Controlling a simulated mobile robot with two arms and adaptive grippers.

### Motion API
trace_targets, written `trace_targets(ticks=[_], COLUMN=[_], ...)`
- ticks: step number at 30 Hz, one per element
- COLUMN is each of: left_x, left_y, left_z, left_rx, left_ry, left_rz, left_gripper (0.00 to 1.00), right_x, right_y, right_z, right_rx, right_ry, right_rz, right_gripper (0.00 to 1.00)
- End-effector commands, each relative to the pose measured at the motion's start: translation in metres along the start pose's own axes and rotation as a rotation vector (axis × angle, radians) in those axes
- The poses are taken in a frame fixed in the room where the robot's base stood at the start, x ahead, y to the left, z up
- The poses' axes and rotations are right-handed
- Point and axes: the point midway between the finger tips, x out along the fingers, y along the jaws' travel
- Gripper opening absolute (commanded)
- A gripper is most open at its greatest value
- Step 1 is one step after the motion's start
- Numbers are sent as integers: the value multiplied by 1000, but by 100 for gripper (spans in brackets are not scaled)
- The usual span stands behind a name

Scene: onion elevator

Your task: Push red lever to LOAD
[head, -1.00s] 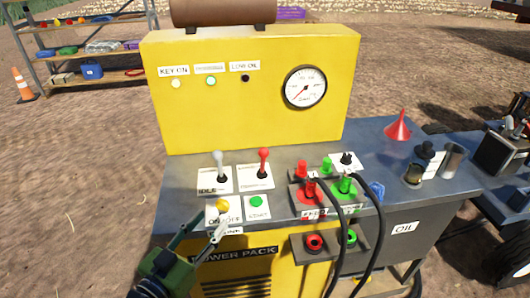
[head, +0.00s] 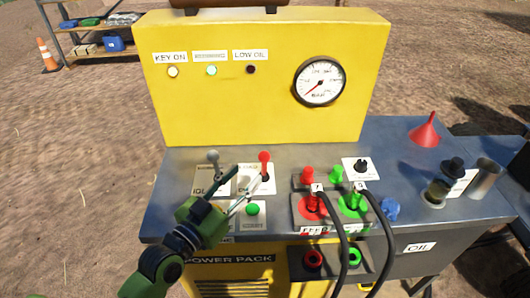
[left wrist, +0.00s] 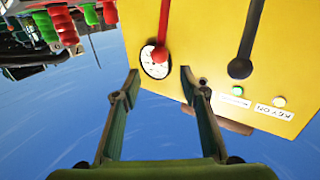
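The red lever (head: 264,161) has a red knob and stands about upright on a white label plate on the yellow power pack's console; the plate's wording is partly covered by my fingers. My left gripper (head: 242,184) is open, its fingertips just left of and in front of the red lever, not visibly touching it. In the left wrist view, the red lever (left wrist: 162,45) hangs upside down beyond the gap between the two open fingers (left wrist: 158,82). Nothing is between the fingers. My right gripper is out of view.
A grey lever (head: 213,158) stands left of the red one, close to my fingers. A green button (head: 253,209) lies just below. Red and green hose couplings (head: 330,205) with black hoses are to the right. The yellow panel (head: 260,110) rises behind.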

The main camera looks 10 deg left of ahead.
Motion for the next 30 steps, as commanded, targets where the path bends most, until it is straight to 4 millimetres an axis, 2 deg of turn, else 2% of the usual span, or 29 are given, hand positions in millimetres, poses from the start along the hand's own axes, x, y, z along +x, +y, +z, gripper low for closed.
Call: trace_targets(ticks=[5,9,15,20,28,29,30], left_x=[36,62,88,97,98,98,98], left_y=[0,0,0,0,0,0,0], left_z=[-4,-3,-2,-1,0,0,0], left_rx=[-2,-2,-1,0,0,0,0], left_ry=[4,2,1,0,0,0,0], left_rz=[0,0,0,1,1,1,1], left_gripper=[39,39,39,39,39,34,24], right_x=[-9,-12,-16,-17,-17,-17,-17], right_y=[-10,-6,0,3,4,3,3], right_z=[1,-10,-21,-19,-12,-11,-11], right_rx=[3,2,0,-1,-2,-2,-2], right_ry=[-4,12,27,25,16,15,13], right_rz=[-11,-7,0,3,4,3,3], right_gripper=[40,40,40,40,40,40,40])
